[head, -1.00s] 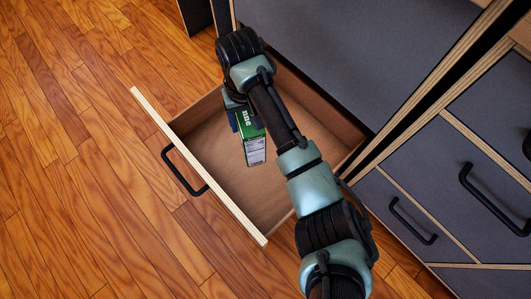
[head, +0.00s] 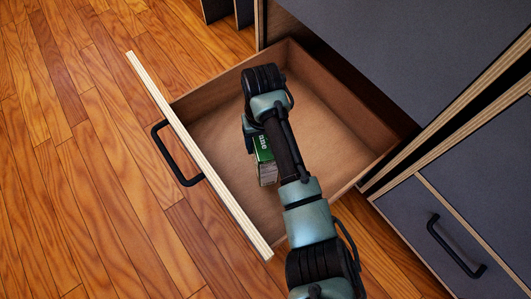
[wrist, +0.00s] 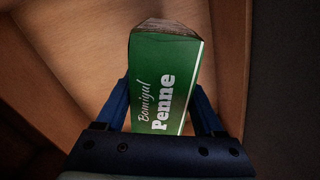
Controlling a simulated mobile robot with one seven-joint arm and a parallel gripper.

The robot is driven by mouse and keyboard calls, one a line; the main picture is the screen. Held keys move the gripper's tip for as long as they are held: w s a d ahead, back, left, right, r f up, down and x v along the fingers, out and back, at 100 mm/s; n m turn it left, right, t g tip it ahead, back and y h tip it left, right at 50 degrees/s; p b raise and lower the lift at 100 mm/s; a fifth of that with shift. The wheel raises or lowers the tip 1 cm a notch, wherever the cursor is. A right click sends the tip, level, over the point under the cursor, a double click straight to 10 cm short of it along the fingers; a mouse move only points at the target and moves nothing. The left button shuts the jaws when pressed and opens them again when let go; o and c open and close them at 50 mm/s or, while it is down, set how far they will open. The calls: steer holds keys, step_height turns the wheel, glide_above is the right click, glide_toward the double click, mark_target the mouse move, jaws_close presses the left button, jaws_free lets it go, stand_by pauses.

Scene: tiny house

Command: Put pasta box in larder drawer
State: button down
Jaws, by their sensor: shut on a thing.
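The pasta box (head: 264,158) is green with white lettering. In the wrist view the box (wrist: 165,85) reads "Bomigul Penne". My gripper (wrist: 163,110) is shut on it, one blue finger along each side. In the head view my wrist hides most of the box and the fingers. The larder drawer (head: 222,122) is pulled open, with a brown floor and a pale plywood front edge. The box and gripper appear over the inside of the drawer. I cannot tell whether the box touches the drawer floor. No other thing shows inside the drawer.
The drawer's black handle (head: 178,155) sticks out over the wooden floor (head: 90,190). A grey cabinet surface (head: 390,50) lies above the drawer's back. A closed grey front with a black handle (head: 455,248) is at the lower right.

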step_height(320, 180, down, 5)
steer(key=b, duration=0.3)
steer(key=shift+f, duration=0.2)
steer(key=shift+r, duration=0.1)
jaws_free()
steer(key=shift+f, duration=0.2)
steer(key=shift+r, duration=0.1)
step_height(320, 180, up, 12)
steer(key=p, duration=0.8)
steer(key=shift+r+p, duration=0.1)
steer(key=shift+p, duration=0.25)
